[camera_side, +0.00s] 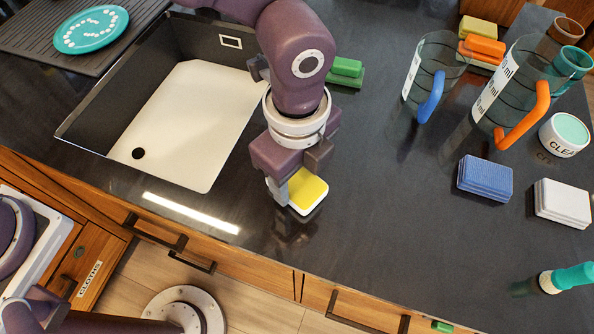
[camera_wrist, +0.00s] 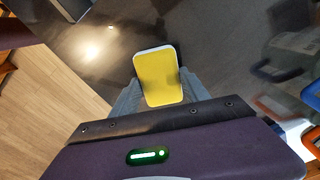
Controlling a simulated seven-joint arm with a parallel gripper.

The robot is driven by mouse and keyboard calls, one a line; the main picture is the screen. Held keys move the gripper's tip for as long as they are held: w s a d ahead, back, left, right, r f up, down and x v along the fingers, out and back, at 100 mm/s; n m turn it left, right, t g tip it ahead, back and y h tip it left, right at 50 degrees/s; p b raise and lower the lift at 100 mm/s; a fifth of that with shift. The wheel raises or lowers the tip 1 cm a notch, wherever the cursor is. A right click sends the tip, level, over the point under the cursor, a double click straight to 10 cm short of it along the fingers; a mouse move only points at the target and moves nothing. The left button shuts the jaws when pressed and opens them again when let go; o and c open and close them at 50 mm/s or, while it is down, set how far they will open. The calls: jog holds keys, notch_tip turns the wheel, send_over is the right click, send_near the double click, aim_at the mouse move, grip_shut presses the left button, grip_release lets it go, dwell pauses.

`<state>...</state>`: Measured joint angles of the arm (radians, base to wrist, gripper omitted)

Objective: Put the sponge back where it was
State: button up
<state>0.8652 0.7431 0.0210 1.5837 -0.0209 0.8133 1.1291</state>
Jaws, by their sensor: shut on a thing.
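A sponge with a yellow top and a white lower layer (camera_side: 309,191) is between the fingers of my gripper (camera_side: 294,192), near the counter's front edge and right of the sink. In the wrist view the yellow sponge (camera_wrist: 160,77) sits upright in the picture between the two grey fingers of my gripper (camera_wrist: 158,92). My gripper is shut on it from above. I cannot tell whether the sponge touches the counter or hangs just above it. Part of it is hidden behind the fingers.
The sink (camera_side: 190,120) lies left. A green sponge (camera_side: 346,68) is behind my arm. Measuring jugs with a blue handle (camera_side: 431,96) and an orange handle (camera_side: 524,122), a blue sponge (camera_side: 485,178), a white sponge (camera_side: 562,203) and a teal-topped tub (camera_side: 565,134) stand right. Counter between is clear.

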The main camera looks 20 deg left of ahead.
aim_at(297, 180)
jog(key=shift+f, duration=0.15)
jog(key=o, duration=1.3)
notch_tip(297, 180, up, 12)
jog(key=w+a+r+n+t+h, duration=0.1)
jog(key=a+r+n, duration=0.3)
jog(key=a, duration=0.3)
jog(key=w+a+r+n+t, duration=0.1)
jog(key=a+r+n, duration=0.2)
jog(key=a+r, duration=0.3)
jog(key=s+a+n+t, duration=0.1)
jog(key=s+a+n, duration=0.3)
jog(key=a+n, duration=0.1)
jog(key=s+a+f+n+t, duration=0.1)
jog(key=s+a+n, duration=0.3)
jog(key=a, duration=0.3)
jog(key=s+a+f+n+t+y, duration=0.1)
jog(key=s+a+n, duration=0.4)
jog(key=a+n, duration=0.1)
jog(key=shift+a+f+n+t, duration=0.2)
jog(key=shift+a+n+t, duration=0.1)
jog(key=shift+a, duration=0.15)
